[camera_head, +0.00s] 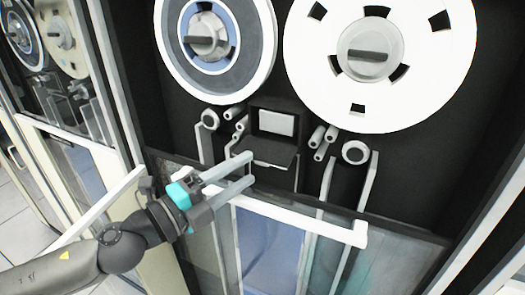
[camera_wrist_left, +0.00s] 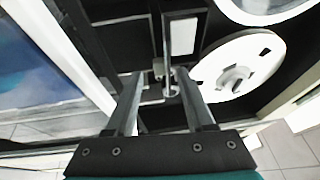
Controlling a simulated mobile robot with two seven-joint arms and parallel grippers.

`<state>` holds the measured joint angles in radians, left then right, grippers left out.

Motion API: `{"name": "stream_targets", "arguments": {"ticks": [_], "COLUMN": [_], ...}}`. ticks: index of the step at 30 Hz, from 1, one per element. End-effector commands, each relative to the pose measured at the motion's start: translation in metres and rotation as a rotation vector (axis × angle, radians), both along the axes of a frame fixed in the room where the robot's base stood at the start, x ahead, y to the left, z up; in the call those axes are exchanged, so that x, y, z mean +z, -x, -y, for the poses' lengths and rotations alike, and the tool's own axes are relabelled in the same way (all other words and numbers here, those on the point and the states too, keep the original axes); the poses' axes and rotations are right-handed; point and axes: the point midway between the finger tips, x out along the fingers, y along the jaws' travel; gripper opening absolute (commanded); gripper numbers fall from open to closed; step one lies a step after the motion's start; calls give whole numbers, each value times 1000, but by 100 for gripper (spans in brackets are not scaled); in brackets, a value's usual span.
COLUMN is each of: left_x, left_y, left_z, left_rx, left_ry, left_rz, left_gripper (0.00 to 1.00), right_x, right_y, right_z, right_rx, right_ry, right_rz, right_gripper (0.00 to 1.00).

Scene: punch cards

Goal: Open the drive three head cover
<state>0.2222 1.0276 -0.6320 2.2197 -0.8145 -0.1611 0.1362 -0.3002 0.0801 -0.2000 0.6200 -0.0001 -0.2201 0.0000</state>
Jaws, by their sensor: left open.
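The head assembly of the tape drive in front of me is a black housing with a white block (camera_head: 276,122) inside, between the two reels. A dark flat flap (camera_head: 268,152), which looks like the head cover, juts out below the block. My left gripper (camera_head: 251,168) is open, with its two grey fingers pointing right. The upper fingertip is close to the flap's left edge; I cannot tell if they touch. In the left wrist view, the white block (camera_wrist_left: 183,36) shows beyond the open fingers, with small metal parts between them. My right gripper is not in view.
A blue-hubbed reel (camera_head: 215,45) and a large white reel (camera_head: 380,50) sit above. Small rollers (camera_head: 326,138) flank the head. A glass window with a white frame bar (camera_head: 290,212) lies below the head. Another drive (camera_head: 50,50) stands at the left.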

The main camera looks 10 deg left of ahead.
Motion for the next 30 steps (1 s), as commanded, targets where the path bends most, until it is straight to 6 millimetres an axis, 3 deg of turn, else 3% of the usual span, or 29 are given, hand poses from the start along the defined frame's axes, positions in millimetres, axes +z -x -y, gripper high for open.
{"name": "stream_targets", "arguments": {"ticks": [12, 26, 30], "left_x": [6, 4, 4], "left_y": [-35, -40, -40], "left_z": [30, 35, 35], "left_rx": [-1, -1, -1], "left_ry": [1, -1, -1], "left_rz": [2, 1, 1], "left_gripper": [54, 54, 38], "right_x": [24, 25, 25], "right_y": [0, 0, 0], "right_z": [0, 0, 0], "right_rx": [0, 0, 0], "right_ry": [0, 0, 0], "right_rz": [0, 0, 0], "right_gripper": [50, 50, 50]}}
